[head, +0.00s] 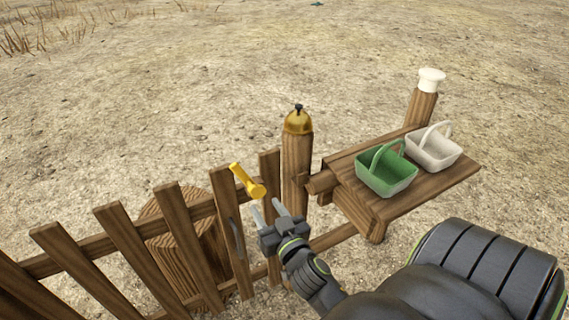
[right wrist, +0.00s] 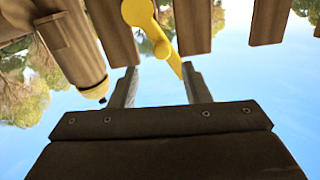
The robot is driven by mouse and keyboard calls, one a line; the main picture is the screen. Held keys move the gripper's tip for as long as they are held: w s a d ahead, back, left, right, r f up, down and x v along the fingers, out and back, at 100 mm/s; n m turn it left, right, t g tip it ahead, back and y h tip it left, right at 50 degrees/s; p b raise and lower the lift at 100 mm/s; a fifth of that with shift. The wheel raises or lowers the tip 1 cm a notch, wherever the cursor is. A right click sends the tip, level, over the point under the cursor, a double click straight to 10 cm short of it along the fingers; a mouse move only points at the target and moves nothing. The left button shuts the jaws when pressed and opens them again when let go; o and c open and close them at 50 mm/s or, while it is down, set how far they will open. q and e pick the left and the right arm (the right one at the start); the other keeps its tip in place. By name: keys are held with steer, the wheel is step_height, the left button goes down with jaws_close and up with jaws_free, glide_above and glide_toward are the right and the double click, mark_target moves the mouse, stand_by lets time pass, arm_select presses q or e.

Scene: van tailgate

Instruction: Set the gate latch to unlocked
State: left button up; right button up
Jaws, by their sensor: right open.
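The yellow gate latch (head: 247,181) is on the wooden gate (head: 182,222), near its right end by the post. In the head view its handle slants up and to the left from its round pivot. My right gripper (head: 267,210) is open just below the latch, on the near side of the gate. In the right wrist view the latch (right wrist: 152,28) lies ahead, its narrow end close to the right fingertip of my gripper (right wrist: 158,80). I cannot tell whether they touch. My left gripper is not in view.
A wooden post (head: 297,160) with a brass-coloured cap stands right of the latch. A wooden shelf (head: 412,200) beyond it holds a green basket (head: 386,172) and a white basket (head: 433,149). A stump (head: 172,262) stands behind the gate. Open dry ground lies beyond.

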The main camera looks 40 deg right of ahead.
steer(key=v, duration=0.9)
stand_by(0.3)
